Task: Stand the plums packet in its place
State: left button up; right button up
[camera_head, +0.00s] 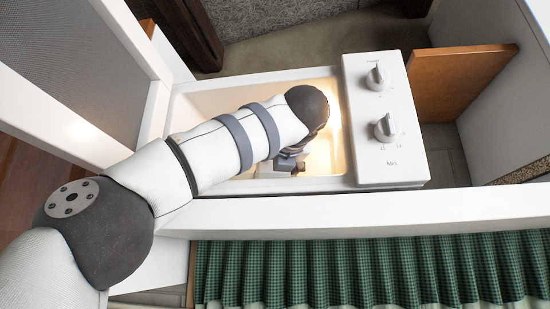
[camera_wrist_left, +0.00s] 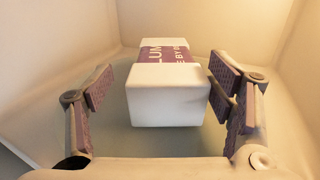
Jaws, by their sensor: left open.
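The plums packet (camera_wrist_left: 167,92) shows in the left wrist view, with a white end towards the camera and a purple band behind it. Part of its lettering, "LUM", is readable. My left gripper (camera_wrist_left: 162,88) is open, with one finger on each side of the packet. Gaps show between the fingers and its white end. In the head view my left gripper (camera_head: 288,165) is down inside a lit, pale box-shaped appliance (camera_head: 190,100), mostly hidden by my arm. The packet is hidden there. My right gripper is not in view.
A white panel with two knobs (camera_head: 385,125) forms the appliance's right side. An orange-brown board (camera_head: 455,82) stands to its right. A white ledge (camera_head: 370,208) runs along the front, above a green checked curtain (camera_head: 370,270). Pale walls (camera_wrist_left: 60,60) enclose the gripper.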

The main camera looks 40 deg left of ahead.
pick_arm(q)
jog(key=v, duration=1)
